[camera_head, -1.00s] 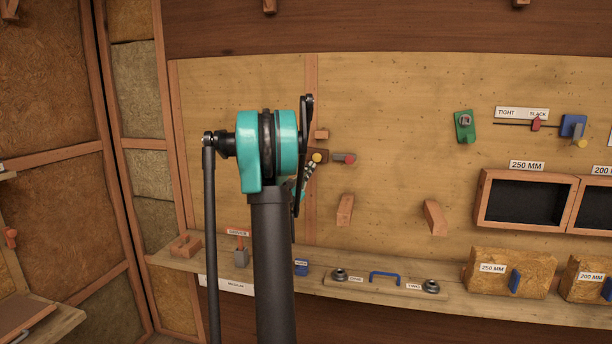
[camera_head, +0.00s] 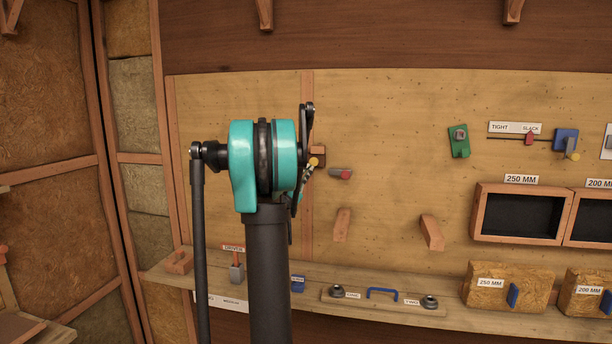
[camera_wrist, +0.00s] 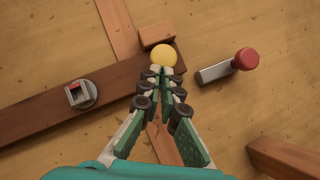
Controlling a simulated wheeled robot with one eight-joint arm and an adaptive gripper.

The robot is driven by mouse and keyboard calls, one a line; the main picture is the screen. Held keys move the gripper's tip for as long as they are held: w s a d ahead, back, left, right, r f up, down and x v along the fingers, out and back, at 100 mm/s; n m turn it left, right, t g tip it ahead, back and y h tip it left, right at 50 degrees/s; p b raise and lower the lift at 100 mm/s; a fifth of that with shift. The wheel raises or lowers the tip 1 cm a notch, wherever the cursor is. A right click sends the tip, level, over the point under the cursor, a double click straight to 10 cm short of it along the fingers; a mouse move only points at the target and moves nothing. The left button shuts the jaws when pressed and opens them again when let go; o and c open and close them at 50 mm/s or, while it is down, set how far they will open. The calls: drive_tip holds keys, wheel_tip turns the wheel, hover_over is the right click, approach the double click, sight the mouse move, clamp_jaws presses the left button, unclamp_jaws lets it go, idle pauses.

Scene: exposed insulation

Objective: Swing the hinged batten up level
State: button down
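The hinged batten (camera_wrist: 40,119) is a dark brown bar in the wrist view, with a grey pivot fitting (camera_wrist: 80,94) bearing a red mark. It lies about square to the pale upright stud (camera_wrist: 118,28). A yellow knob (camera_wrist: 163,56) stands at its right end, also visible in the head view (camera_head: 313,162). A small orange-brown block (camera_wrist: 157,35) sits at the batten's upper edge, apparently touching or nearly so. My gripper (camera_wrist: 161,72) has its fingertips close together at the knob's lower side; the knob is wider than their gap. My arm hides most of the batten in the head view.
A grey pin with a red knob (camera_wrist: 244,59) sticks out right of the batten's end. Wooden blocks (camera_head: 342,224) project from the wall below. A shelf (camera_head: 391,316) holds a blue handle (camera_head: 382,292) and insulation pieces (camera_head: 508,287). The board right of the pin is open.

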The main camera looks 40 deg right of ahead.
drive_tip(key=shift+d+r, duration=0.1)
drive_tip(key=s+a+f+m+g+y, duration=0.2)
drive_tip(key=s+a+f+m+y, duration=0.4)
drive_tip(key=a+f, duration=0.55)
drive_tip(key=s+a+f+m+g+y, duration=0.1)
drive_tip(key=s+a+f+m+y, duration=0.5)
drive_tip(key=f, duration=0.9)
drive_tip(key=s+a+f+y, duration=0.3)
drive_tip(key=s+a, duration=0.1)
drive_tip(key=a, duration=0.5)
drive_tip(key=s+a+f+m+y, duration=0.1)
drive_tip(key=s+a+f+y, duration=0.3)
drive_tip(key=a, duration=0.5)
drive_tip(key=s+a+f+m+y, duration=0.1)
drive_tip(key=s+a+f+y, duration=0.2)
drive_tip(key=a, duration=0.6)
drive_tip(key=shift+s+a+f+g+y, duration=0.15)
drive_tip(key=shift+s+f+g+y, duration=0.15)
drive_tip(key=shift+s+f, duration=0.25)
